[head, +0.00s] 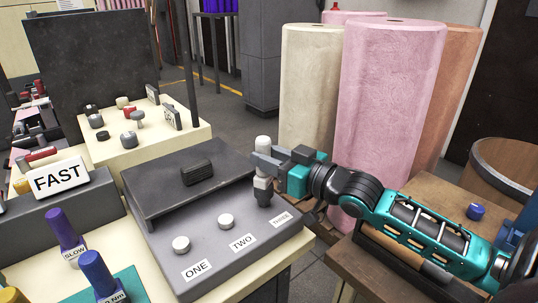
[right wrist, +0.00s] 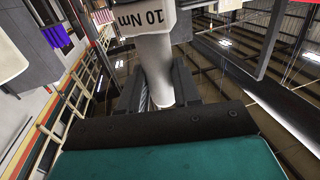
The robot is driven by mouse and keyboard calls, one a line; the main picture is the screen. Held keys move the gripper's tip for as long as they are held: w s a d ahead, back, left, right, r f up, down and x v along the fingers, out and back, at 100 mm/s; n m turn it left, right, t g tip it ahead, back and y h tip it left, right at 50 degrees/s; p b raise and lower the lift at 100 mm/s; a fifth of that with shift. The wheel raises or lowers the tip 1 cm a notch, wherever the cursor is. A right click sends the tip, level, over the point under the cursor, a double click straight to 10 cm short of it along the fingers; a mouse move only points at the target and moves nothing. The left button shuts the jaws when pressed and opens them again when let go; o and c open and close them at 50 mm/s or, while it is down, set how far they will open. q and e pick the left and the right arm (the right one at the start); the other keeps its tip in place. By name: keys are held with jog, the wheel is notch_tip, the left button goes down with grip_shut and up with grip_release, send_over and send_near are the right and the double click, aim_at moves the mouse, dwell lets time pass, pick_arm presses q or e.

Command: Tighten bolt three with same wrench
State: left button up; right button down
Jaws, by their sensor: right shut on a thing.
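A dark grey block (head: 175,268) carries labels ONE (head: 196,269), TWO (head: 242,241) and THREE (head: 280,218). White round bolt heads show at one (head: 181,245) and two (head: 226,221). My right gripper (head: 263,167) is shut on an upright wrench with a white top (head: 263,142) and a dark grey lower end. The lower end stands beside the THREE label and hides bolt three; I cannot tell whether they touch. In the right wrist view, the wrench's pale shaft (right wrist: 153,65) carries a "10 Nm" label. My left gripper is not in view.
A raised dark ledge with a black ribbed piece (head: 196,173) lies behind the bolts. Tall felt rolls (head: 390,110) stand behind my right arm.

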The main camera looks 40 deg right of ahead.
aim_at(269, 142)
dwell(0.4)
jog(key=shift+f, duration=0.65)
jog(key=shift+s+f, duration=0.1)
jog(key=shift+f, duration=0.2)
dwell(1.2)
jog(key=shift+r+p, duration=0.1)
jog(key=shift+p, duration=0.3)
notch_tip(269, 142, up, 2)
jog(key=shift+r+p, duration=0.25)
jog(key=shift+p, duration=1)
jog(key=shift+r+p, duration=0.7)
jog(key=shift+r, duration=1.7)
